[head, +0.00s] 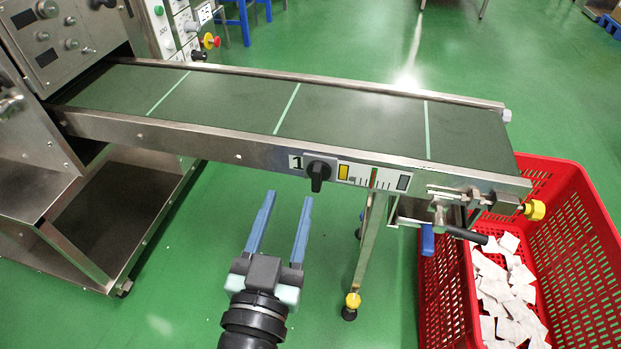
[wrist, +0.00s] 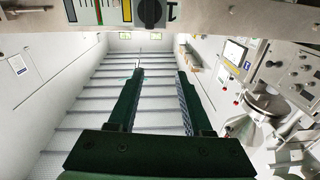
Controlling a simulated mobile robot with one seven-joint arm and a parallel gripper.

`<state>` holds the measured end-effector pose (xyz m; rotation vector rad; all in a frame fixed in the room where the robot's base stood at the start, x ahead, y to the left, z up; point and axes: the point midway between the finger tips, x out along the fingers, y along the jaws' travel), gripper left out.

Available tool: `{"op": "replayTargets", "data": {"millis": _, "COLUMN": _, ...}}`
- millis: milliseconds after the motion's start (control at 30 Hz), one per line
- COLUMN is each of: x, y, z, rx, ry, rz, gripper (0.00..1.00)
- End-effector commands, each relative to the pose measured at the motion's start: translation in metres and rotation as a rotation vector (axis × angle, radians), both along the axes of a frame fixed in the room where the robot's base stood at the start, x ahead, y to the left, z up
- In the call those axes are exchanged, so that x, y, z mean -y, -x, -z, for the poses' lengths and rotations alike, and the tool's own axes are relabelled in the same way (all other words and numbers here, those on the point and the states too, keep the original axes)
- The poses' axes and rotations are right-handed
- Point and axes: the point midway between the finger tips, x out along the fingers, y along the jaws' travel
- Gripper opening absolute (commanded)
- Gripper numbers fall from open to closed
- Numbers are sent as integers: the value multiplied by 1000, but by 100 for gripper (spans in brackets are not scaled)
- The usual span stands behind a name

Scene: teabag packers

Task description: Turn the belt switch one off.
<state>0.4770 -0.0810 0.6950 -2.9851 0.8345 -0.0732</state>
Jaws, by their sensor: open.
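The belt switch one is a black rotary knob (head: 317,173) on the near side rail of the conveyor, beside a label "1" (head: 295,162). Its grip bar looks roughly vertical in the head view. In the wrist view the knob (wrist: 152,13) shows at the top edge, with the label upside down. My gripper (head: 288,198) is open and empty, its two blue fingers apart. It is in front of the rail, below and a little left of the knob, and not touching it. In the wrist view the fingers (wrist: 160,74) are spread below the knob.
The conveyor belt (head: 350,118) is bare apart from pale cross lines. Right of the knob are a yellow block (head: 343,171) and a scale (head: 372,179). A leg (head: 367,240) stands below. A red crate (head: 590,262) with white teabags (head: 507,285) is at the right.

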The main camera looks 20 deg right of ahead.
Motion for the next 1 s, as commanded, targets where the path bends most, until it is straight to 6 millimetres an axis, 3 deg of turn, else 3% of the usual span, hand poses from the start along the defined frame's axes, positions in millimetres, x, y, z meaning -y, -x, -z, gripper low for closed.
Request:
{"op": "replayTargets", "data": {"millis": 33, "x": 1, "y": 11, "z": 24, "rx": -31, "ry": 9, "rz": 18, "gripper": 50}}
{"op": "replayTargets", "data": {"millis": 100, "x": 1, "y": 20, "z": 40, "rx": -49, "ry": 17, "rz": 34, "gripper": 50}}
{"op": "replayTargets", "data": {"millis": 233, "x": 3, "y": 28, "z": 53, "rx": -61, "ry": 26, "rz": 48, "gripper": 50}}
{"op": "replayTargets", "data": {"millis": 333, "x": 7, "y": 23, "z": 53, "rx": -61, "ry": 28, "rz": 51, "gripper": 50}}
{"op": "replayTargets", "data": {"millis": 800, "x": 56, "y": -50, "z": 52, "rx": -58, "ry": 27, "rz": 52, "gripper": 50}}
{"op": "replayTargets", "data": {"millis": 1000, "x": 70, "y": -70, "z": 53, "rx": -60, "ry": 27, "rz": 50, "gripper": 50}}
